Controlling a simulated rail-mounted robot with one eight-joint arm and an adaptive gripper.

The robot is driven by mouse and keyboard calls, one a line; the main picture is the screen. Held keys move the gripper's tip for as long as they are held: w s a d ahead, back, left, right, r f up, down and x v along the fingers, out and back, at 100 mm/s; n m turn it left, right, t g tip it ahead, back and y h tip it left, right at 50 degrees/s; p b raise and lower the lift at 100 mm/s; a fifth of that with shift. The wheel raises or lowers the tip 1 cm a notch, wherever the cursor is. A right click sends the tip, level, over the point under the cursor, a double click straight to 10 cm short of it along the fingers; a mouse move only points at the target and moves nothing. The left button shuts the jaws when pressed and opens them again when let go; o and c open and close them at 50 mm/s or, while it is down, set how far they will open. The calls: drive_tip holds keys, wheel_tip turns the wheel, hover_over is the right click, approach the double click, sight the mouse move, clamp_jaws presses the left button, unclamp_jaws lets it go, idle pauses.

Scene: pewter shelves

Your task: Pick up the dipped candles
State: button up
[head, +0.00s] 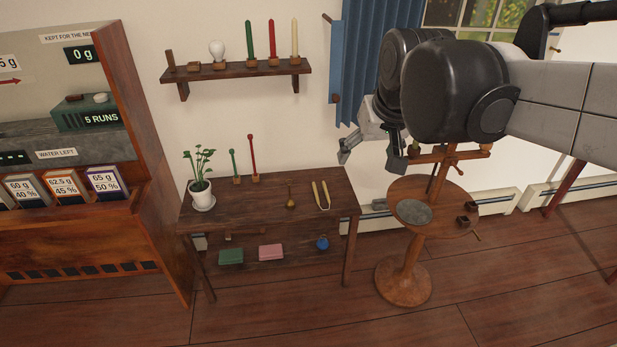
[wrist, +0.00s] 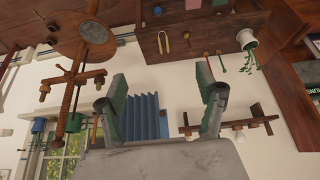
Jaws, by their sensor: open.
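Several candles show, and I cannot tell which are the dipped ones. In the head view, a green taper (head: 250,40), a red taper (head: 272,38) and a cream taper (head: 295,38) stand upright on the wall shelf (head: 240,74). On the wooden table (head: 270,215) stand a thin green stick (head: 233,163) and a thin red stick (head: 252,155). A pale yellow two-legged piece (head: 320,195), perhaps a joined candle pair, lies at its right; it also shows in the wrist view (wrist: 188,45). My gripper (head: 371,156) is open and empty, right of the shelf; its fingers (wrist: 162,80) are spread.
A round pedestal stand (head: 405,285) with a grey disc (head: 413,212) is right of the table. A potted plant (head: 201,190) stands at the table's left. A blue curtain (head: 355,60) hangs behind my gripper. A tall wooden cabinet (head: 150,150) is at left.

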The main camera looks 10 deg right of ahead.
drive_tip(key=w+f+g+b, duration=0.1)
drive_tip(key=w+f+b, duration=0.1)
drive_tip(key=w, duration=1.2)
drive_tip(key=g+b, duration=0.5)
hover_over(321, 195)
wheel_tip(321, 195, down, 36)
drive_tip(key=shift+w+a+f+b, duration=0.15)
drive_tip(key=shift+w+f+b, duration=0.1)
drive_tip(key=shift+f, duration=0.55)
drive_tip(key=shift+w+a+f+b, duration=0.15)
drive_tip(key=shift+w+f, duration=0.1)
drive_tip(key=shift+f, duration=0.55)
drive_tip(key=f, duration=0.1)
drive_tip(key=f+b, duration=0.1)
drive_tip(key=f, duration=0.1)
drive_tip(key=f+b, duration=0.1)
drive_tip(key=shift+s+d+f, duration=0.25)
drive_tip(key=shift+s+d, duration=0.15)
drive_tip(key=shift+f, duration=0.45)
drive_tip(key=shift+r, duration=0.1)
drive_tip(key=shift+c, duration=0.2)
